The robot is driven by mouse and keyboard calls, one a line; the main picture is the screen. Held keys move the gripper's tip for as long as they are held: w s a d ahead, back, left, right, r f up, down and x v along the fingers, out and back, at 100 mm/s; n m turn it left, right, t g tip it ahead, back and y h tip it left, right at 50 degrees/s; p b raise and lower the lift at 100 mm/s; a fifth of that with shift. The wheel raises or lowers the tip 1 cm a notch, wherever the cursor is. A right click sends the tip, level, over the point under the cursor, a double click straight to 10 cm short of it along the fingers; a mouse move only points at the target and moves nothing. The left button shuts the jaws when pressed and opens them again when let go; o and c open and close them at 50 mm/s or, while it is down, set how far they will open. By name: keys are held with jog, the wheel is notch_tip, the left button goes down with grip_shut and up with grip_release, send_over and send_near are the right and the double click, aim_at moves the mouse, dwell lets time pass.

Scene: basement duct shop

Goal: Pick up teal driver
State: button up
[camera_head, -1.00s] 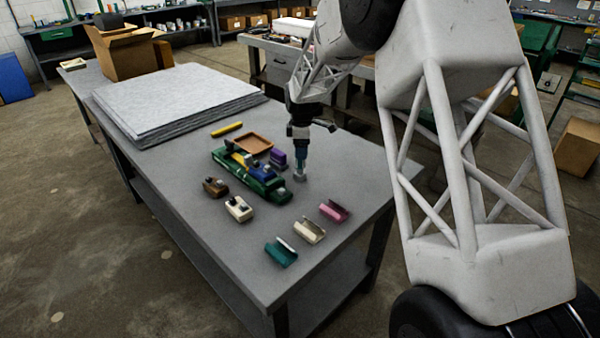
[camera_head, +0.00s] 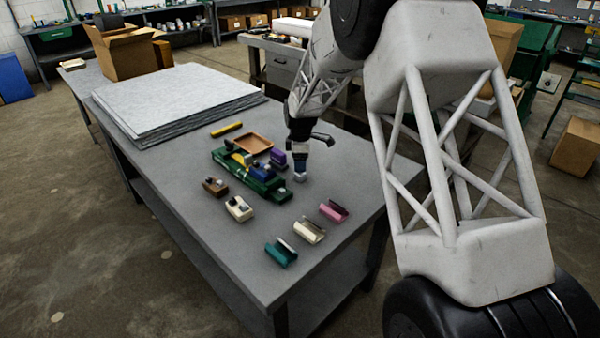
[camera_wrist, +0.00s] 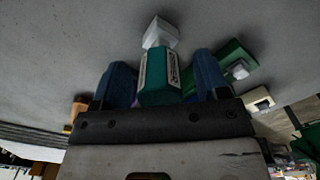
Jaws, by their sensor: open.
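The teal driver (camera_wrist: 158,78) shows in the wrist view as a teal block with a pale printed label. It lies between the two blue fingers of my gripper (camera_wrist: 161,64), with a small gap visible on each side. A pale grey block (camera_wrist: 160,33) is at its far end; I cannot tell if it is part of the driver. In the head view my gripper (camera_head: 301,164) points down over the table, open around the driver, which it mostly hides. The grey block also shows there just below the fingers (camera_head: 300,177).
Left of my gripper on the table (camera_head: 225,275) are a green holder (camera_head: 268,188) with colored pieces, a purple block (camera_head: 278,157) and a brown tray (camera_head: 254,143). Pink (camera_head: 333,210), cream (camera_head: 309,230) and teal (camera_head: 281,251) open channels lie in front.

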jog(key=c, duration=1.1)
jog(key=shift+r, duration=0.2)
jog(key=shift+r, duration=0.5)
notch_tip(320, 180, up, 2)
jog(key=shift+r, duration=0.1)
jog(key=s+d, duration=0.1)
jog(key=s, duration=0.4)
jog(key=s+d+r, duration=0.1)
jog(key=s, duration=0.4)
jog(key=s+d, duration=0.1)
jog(key=s, duration=0.4)
jog(key=shift+s+d+r, duration=0.15)
jog(key=shift+s+r, duration=0.05)
jog(key=shift+s, duration=0.15)
